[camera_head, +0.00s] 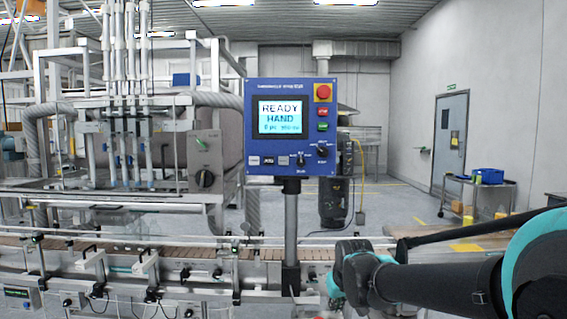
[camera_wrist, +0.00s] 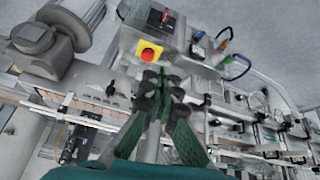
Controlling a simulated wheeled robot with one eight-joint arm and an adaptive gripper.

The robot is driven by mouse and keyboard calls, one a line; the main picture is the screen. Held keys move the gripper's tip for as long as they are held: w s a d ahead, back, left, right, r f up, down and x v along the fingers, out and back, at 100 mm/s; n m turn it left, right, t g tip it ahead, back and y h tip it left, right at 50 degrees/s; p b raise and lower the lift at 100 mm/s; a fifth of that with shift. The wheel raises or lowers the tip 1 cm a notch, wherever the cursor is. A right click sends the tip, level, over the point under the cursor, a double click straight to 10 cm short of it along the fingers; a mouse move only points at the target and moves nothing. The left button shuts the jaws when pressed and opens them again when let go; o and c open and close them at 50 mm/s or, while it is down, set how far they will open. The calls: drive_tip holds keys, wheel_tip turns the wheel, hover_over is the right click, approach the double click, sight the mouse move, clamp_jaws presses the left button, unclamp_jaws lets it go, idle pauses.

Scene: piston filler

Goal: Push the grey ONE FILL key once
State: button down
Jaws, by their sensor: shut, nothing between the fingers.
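The blue control panel (camera_head: 252,120) stands upright on a grey post in the head view. Its lit screen (camera_head: 280,116) reads READY HAND. Along its lower edge are a pale key (camera_head: 254,160), a dark key (camera_head: 268,160) and a grey key (camera_head: 284,160). Their labels are too small to read, so I cannot tell for sure which is ONE FILL. My gripper (camera_head: 337,290) is low and right of the panel post, apart from the keys. In the wrist view my gripper (camera_wrist: 161,78) has its fingers together and empty. The keys cannot be made out there.
Right of the grey key are two black knobs (camera_head: 322,151), and above them green, red and emergency-stop buttons (camera_head: 323,92). A conveyor (camera_head: 190,255) with rails runs below the panel. The wrist view shows a red button on yellow (camera_wrist: 149,51) on a grey box.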

sight(284, 160)
drive_tip(key=w+a+r+n+t, duration=0.1)
drive_tip(key=w+a+r, duration=0.4)
drive_tip(key=r, duration=0.8)
drive_tip(key=w+a+r+n+t+y, duration=0.1)
drive_tip(key=w+a+r, duration=0.4)
drive_tip(key=r, duration=0.7)
drive_tip(key=w+a+r+n+t+y, duration=0.1)
drive_tip(key=w+a+r+n, duration=0.2)
drive_tip(key=w+r, duration=0.4)
wheel_tip(284, 160, up, 7)
drive_tip(key=shift+w+a+f, duration=0.2)
drive_tip(key=shift+w+a, duration=0.2)
drive_tip(key=shift+a, duration=0.5)
drive_tip(key=shift+w, duration=0.15)
drive_tip(key=shift+w+d, duration=0.2)
drive_tip(key=shift+w, duration=4.05)
drive_tip(key=shift+w, duration=0.15)
drive_tip(key=shift+w, duration=0.25)
